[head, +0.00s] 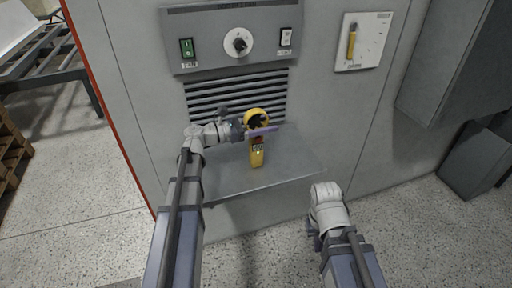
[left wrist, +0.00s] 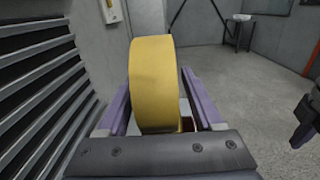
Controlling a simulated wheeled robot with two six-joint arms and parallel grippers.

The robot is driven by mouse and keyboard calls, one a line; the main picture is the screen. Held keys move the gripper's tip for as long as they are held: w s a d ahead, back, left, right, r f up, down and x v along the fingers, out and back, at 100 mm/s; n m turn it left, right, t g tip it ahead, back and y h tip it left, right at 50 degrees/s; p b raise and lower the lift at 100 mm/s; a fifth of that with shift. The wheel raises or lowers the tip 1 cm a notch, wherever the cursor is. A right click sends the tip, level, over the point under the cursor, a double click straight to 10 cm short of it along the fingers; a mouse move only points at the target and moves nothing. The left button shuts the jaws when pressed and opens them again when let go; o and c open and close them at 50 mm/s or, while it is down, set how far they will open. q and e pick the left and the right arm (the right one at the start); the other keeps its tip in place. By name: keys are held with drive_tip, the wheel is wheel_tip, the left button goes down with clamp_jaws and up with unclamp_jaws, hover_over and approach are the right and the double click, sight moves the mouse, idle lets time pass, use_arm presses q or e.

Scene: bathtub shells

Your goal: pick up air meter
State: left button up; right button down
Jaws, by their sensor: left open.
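The yellow air meter (head: 257,157) stands upright on the grey shelf, with a round fan ring at its top and a small display on its body. My left gripper (head: 260,130) reaches it from the left, at the height of the ring's lower part. In the left wrist view, the yellow ring (left wrist: 153,80) of the air meter lies between the two open purple fingers, with the left finger very near it. I cannot tell whether they touch. My right gripper (head: 314,241) is low, right of the shelf and away from the meter; its fingers are not clear.
The grey shelf (head: 290,160) juts from a panel with slatted vents (head: 220,100) just behind the meter. A control box (head: 232,40) with switches and a knob is above. A white plate with a yellow handle (head: 351,42) is at upper right. The shelf is otherwise bare.

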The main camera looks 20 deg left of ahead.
use_arm(q)
clamp_jaws()
idle(0.5)
idle(0.9)
